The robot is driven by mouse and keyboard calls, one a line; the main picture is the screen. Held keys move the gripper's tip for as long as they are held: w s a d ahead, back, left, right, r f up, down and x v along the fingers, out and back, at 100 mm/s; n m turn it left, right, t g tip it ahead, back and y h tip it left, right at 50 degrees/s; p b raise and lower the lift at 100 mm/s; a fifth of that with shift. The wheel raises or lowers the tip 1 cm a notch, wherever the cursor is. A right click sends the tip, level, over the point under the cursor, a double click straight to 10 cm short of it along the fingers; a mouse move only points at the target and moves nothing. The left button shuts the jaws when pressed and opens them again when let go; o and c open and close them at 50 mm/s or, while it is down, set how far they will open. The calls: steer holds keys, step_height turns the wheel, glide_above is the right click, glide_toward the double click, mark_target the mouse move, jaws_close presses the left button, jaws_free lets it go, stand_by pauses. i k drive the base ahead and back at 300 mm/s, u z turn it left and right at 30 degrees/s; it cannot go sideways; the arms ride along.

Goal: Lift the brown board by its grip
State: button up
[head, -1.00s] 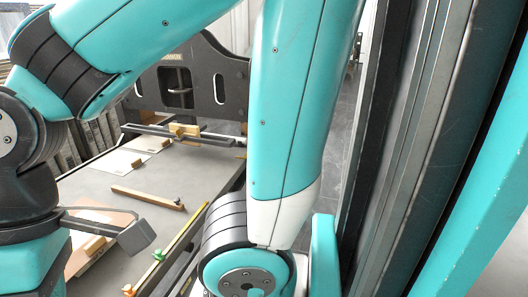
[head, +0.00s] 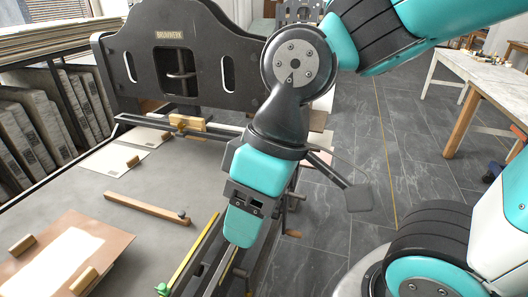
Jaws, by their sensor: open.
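The brown board (head: 112,242) lies flat on the grey press bed (head: 50,205) at the lower left in the head view. A bright pale patch covers much of its face. One wooden block grip (head: 84,281) stands on its near right part, and another wooden block (head: 22,245) is at its left side. My gripper (head: 239,240) points down over the right edge of the bed, well to the right of the board and apart from it. Its jaws are open, with nothing seen between them; the fingertips are hard to make out from this side.
A wooden bar (head: 147,208) with a dark knob lies on the bed beyond the board. Two pale sheets (head: 118,157) with small wooden blocks lie farther back. A black press frame (head: 170,55) rises behind. A yellow strip (head: 195,250) runs along the bed's right side. Tiled floor (head: 400,170) lies right.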

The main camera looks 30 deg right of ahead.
mark_target(67, 258)
steer(key=z, duration=1.85)
steer(key=i, duration=1.15)
steer(key=u, duration=4.25)
steer(key=i, duration=0.5)
steer(key=u, duration=0.05)
